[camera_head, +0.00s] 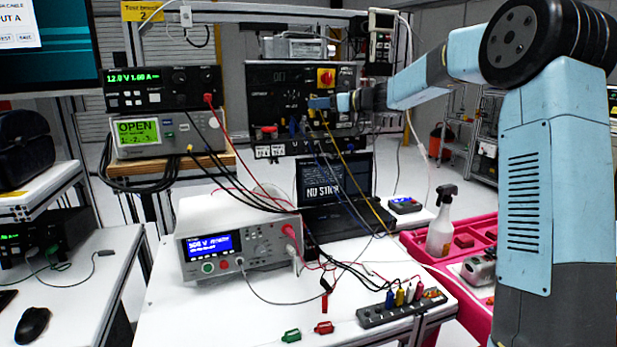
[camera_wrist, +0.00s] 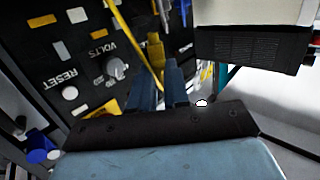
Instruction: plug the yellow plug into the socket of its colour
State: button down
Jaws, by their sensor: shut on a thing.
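My gripper (camera_head: 318,103) is raised in front of the black test panel (camera_head: 262,82) in the head view, its fingers pointing left. In the wrist view my blue fingers (camera_wrist: 162,84) are shut on the yellow plug (camera_wrist: 155,50). A yellow cable (camera_wrist: 121,30) runs beside the plug in that view. In the head view a yellow cable (camera_head: 345,165) hangs from near the gripper down to the bench. The plug itself is too small to make out there. I cannot make out a yellow socket, nor tell whether the plug touches the panel.
The panel carries knobs, a red switch (camera_head: 326,77) and several blue parts with cables below. A laptop (camera_head: 335,190) and a grey meter (camera_head: 240,245) stand on the white bench. A strip (camera_head: 372,315) at the bench front holds several coloured plugs. Loose cables cross the bench.

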send_over(320, 137)
jog(key=shift+f, duration=2.35)
jog(key=shift+f, duration=0.2)
jog(key=shift+f, duration=0.7)
jog(key=shift+f, duration=0.15)
dwell(0.3)
jog(key=c, duration=1)
grip_release()
jog(key=shift+c, duration=0.2)
